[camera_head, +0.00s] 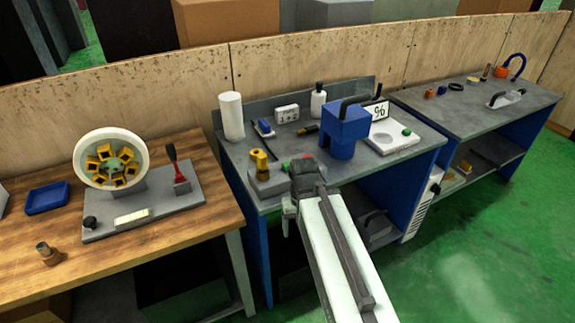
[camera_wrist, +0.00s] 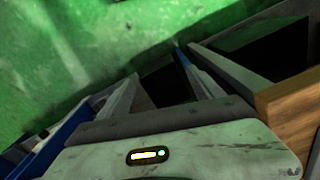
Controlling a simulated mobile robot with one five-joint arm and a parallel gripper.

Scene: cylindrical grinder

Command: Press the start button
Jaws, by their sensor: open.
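No button is clearly labelled as start. A small green button-like spot (camera_head: 406,132) shows on the pale plate (camera_head: 384,142) at the right of the middle bench. A black knob (camera_head: 90,222) stands on the grey base of the left machine (camera_head: 150,205). My gripper (camera_head: 289,212) hangs at the front edge of the middle bench, partly hidden by my arm. In the wrist view my gripper (camera_wrist: 157,70) has its fingers apart with nothing between them, above the green floor.
The blue machine part (camera_head: 344,130) stands behind my arm on the middle bench. The wooden table (camera_head: 190,235) is to the left; its edge also shows at the right of the wrist view. A farther bench (camera_head: 465,105) holds small items. Green floor (camera_head: 470,240) is clear at the right.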

